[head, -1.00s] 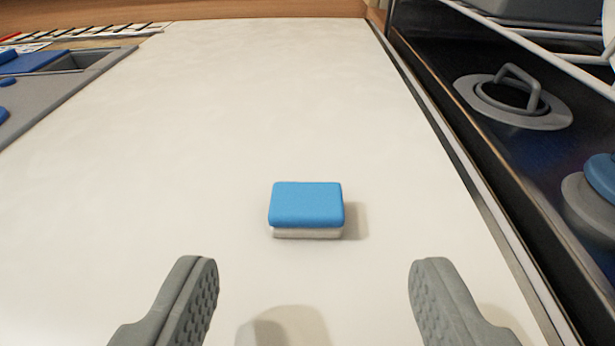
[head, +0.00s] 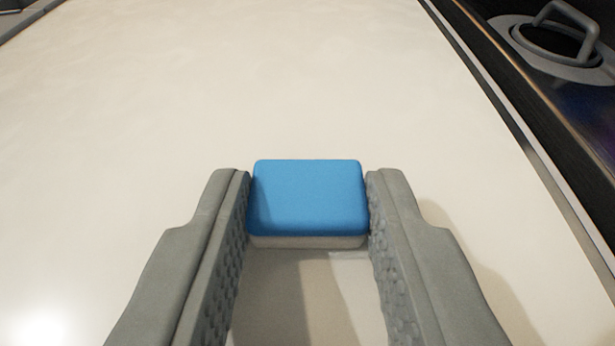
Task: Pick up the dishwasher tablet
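The dishwasher tablet (head: 307,198) is a small block with a blue top and a whitish lower layer. It is in the middle of the head view, on or just above the pale surface; I cannot tell which. My gripper (head: 308,205) has one finger on each side of the tablet, with the textured inner pads against its left and right sides. The fingers are closed down to about the tablet's width. The tablet's side faces are hidden by the fingers.
The pale flat surface (head: 200,90) around the tablet is clear. A metal-edged dark recess runs along the right, with a grey ring-shaped part with a handle (head: 556,45) at the top right. A grey edge shows at the top left.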

